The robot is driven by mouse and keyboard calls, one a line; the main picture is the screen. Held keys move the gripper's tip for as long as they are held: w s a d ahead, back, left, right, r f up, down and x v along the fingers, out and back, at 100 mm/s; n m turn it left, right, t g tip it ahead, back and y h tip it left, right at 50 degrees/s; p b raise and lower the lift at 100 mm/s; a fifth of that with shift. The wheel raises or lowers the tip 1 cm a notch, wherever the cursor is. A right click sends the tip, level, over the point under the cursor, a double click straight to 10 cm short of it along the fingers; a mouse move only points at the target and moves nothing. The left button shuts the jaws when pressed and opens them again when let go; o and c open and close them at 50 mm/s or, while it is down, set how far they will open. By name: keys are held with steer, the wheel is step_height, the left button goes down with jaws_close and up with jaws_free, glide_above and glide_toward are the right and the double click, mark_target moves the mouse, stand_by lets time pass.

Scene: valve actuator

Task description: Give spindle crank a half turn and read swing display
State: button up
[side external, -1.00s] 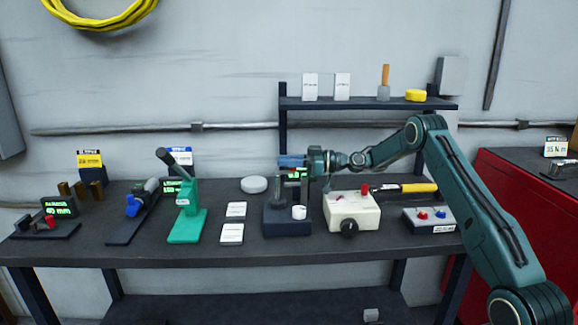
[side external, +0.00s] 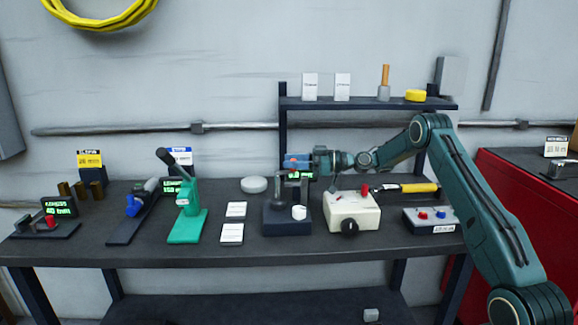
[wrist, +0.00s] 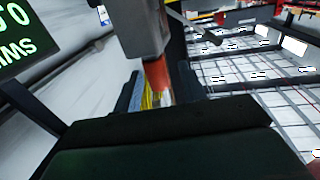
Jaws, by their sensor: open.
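My gripper (side external: 297,161) is at the top of a dark-based device (side external: 288,226) in the middle of the bench. This device has an upright grey post, a white knob (side external: 299,212) at its front and a small green-lit display (side external: 302,175); it seems to be the spindle crank unit. In the wrist view my gripper's jaws (wrist: 162,88) are open around a red handle-like piece (wrist: 156,80) below a grey block (wrist: 140,28). Whether a finger touches it cannot be told. Part of a display (wrist: 15,35) shows at upper left, its text cut off.
A cream box (side external: 352,212) with a black knob stands close to the right of the device. A green lever press (side external: 187,215) and white cards (side external: 232,233) are to the left. A shelf (side external: 370,103) is above and behind my wrist.

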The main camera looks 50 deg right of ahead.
steer(key=shift+s+d, duration=0.45)
steer(key=shift+s, duration=0.1)
step_height(320, 180, up, 7)
steer(key=s+d+f+g+h, duration=0.2)
steer(key=s+d+g, duration=0.1)
steer(key=s+d, duration=0.4)
steer(key=shift+s+f+g+h, duration=0.2)
steer(key=shift+s+g+h, duration=0.15)
steer(key=shift+s, duration=0.6)
steer(key=shift+w, duration=0.1)
steer(key=x, duration=1.3)
steer(key=shift+w+a+f, duration=0.1)
steer(key=shift+w+a, duration=0.1)
steer(key=shift+a, duration=0.05)
jaws_close()
